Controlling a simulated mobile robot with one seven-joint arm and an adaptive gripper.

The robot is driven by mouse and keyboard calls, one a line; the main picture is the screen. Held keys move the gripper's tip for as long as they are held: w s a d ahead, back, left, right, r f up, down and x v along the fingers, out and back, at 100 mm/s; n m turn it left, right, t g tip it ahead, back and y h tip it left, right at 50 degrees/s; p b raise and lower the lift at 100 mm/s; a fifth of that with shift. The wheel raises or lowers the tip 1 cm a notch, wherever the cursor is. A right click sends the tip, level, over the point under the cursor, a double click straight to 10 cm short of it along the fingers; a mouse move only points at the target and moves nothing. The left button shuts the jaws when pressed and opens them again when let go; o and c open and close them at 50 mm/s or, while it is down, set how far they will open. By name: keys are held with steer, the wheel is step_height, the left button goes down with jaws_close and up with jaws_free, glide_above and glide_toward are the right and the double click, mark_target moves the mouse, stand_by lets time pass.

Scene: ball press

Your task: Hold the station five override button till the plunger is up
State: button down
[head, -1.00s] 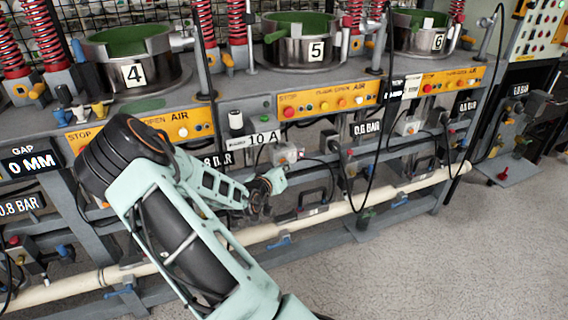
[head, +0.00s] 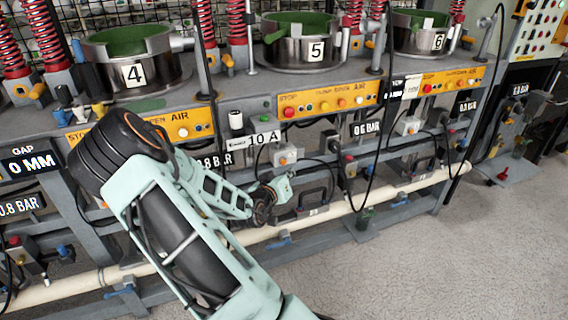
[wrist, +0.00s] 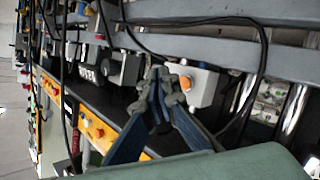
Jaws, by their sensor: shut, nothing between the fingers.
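The station marked 5 (head: 315,50) is a steel pot with a green inside on the press bench. Below its yellow panel (head: 327,100), a small grey box (head: 287,154) hangs under the bench. In the wrist view a grey box (wrist: 204,88) carries a round orange button (wrist: 186,83); I take it to be the override button, though no label is readable. My gripper (head: 284,187) is shut and empty, below the small box in the head view. In the wrist view my gripper (wrist: 158,78) points toward the box, just left of the button; contact cannot be told. I cannot make out the plunger.
Black cables (head: 365,170) hang in front of the bench. A long cream pipe (head: 400,193) and grey frame rails run low along the front. Stations 4 (head: 134,75) and 6 (head: 438,41) stand either side. The floor (head: 450,255) at the right front is clear.

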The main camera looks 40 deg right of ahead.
steer(key=shift+s+a, duration=0.2)
steer(key=shift+s, duration=0.55)
steer(key=shift+s+a, duration=0.15)
steer(key=shift+s, duration=0.6)
